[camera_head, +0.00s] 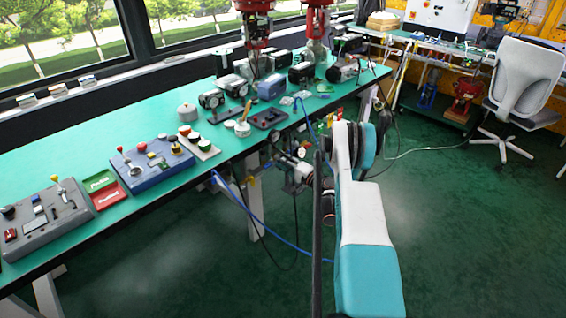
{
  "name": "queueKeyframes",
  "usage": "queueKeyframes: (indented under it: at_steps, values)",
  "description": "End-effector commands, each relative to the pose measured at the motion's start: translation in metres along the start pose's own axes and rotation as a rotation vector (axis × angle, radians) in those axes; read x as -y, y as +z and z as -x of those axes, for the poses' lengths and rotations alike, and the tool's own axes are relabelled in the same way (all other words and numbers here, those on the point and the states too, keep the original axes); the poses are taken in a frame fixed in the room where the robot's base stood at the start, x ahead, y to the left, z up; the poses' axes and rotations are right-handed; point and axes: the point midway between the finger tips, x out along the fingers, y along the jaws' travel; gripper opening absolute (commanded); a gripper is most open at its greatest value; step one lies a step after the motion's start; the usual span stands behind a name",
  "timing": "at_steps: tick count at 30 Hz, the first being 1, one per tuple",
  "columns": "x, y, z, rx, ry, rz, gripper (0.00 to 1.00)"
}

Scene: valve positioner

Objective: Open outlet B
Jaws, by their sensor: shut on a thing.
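The valve assembly (296,168) with metal fittings and a round gauge-like face hangs at the front edge of the green bench, near the middle of the head view. My white and teal arm (364,215) reaches up from the bottom right to the assembly. My gripper (313,170) is small, dark and partly hidden by my arm, at the right side of the assembly. It is shut on a part there. I cannot tell which outlet is B or how its handle is turned.
The green bench (60,155) carries control boxes, gauges and tools. A blue hose (240,205) and dark cables hang below its front edge. A grey office chair (525,80) stands at the right. The green floor right of my arm is clear.

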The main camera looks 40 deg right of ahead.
Motion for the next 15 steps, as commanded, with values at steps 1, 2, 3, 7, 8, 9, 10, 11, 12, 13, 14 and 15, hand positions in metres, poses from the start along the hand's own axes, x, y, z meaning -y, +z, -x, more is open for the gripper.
queueKeyframes:
  at_steps: [1, 2, 3, 7, 8, 9, 10, 11, 12, 13, 14, 15]
  values:
    - [-0.0013, 0.0006, 0.0008, 0.001, 0.002, -0.023, 0.07]
    - [-0.0013, 0.0006, 0.0008, 0.001, 0.002, -0.039, 0.07]
    - [-0.0013, 0.0005, 0.0008, 0.001, 0.002, -0.056, 0.07]
    - [-0.0013, 0.0006, 0.0009, 0.001, 0.002, -0.101, 0.07]
    - [-0.0014, 0.0006, 0.0009, 0.001, 0.002, -0.109, 0.07]
    - [-0.0014, 0.0006, 0.0009, 0.001, 0.002, -0.117, 0.07]
    - [-0.0014, 0.0006, 0.0009, 0.001, 0.002, -0.122, 0.07]
    - [-0.0014, 0.0006, 0.0009, 0.001, 0.002, -0.127, 0.07]
    - [-0.0014, 0.0006, 0.0009, 0.001, 0.002, -0.132, 0.07]
    - [-0.0014, 0.0006, 0.0009, 0.001, 0.002, -0.135, 0.07]
    - [-0.0014, 0.0006, 0.0009, 0.001, 0.002, -0.137, 0.07]
    - [-0.0014, 0.0006, 0.0009, 0.001, 0.002, -0.139, 0.07]
